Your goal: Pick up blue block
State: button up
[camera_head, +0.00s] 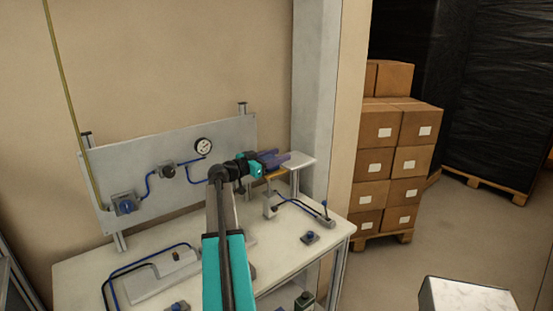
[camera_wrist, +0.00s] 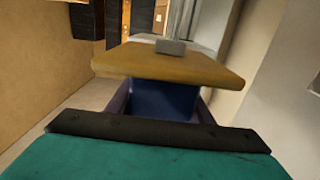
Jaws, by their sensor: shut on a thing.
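My gripper (camera_head: 284,159) is at the end of my teal and black arm, above the workbench and beside the small raised platform. Its purple fingers are shut on the blue block. The blue block (camera_wrist: 163,101) shows in the wrist view as a dark blue face between the two fingers. A tan-yellow plate (camera_wrist: 160,66) lies just beyond it and hides its far part. In the head view the block is too small and too covered by the fingers to make out clearly.
The white workbench (camera_head: 84,266) carries hoses and small fittings. A grey panel (camera_head: 110,165) with a gauge (camera_head: 203,146) stands behind. The raised platform (camera_head: 302,160) is close to my gripper, and a grey pillar (camera_head: 313,80) rises behind it. Stacked cartons (camera_head: 384,160) stand right.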

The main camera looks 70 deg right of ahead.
jog(key=shift+r+b, duration=0.85)
jog(key=shift+r, duration=0.8)
jog(key=shift+s+a, duration=0.35)
jog(key=shift+a, duration=0.4)
jog(key=s+a+r+b, duration=0.1)
jog(key=s+a+b, duration=0.3)
jog(key=a, duration=0.9)
jog(key=shift+s+r, duration=0.2)
jog(key=shift+s, duration=0.6)
jog(key=shift+a, duration=0.1)
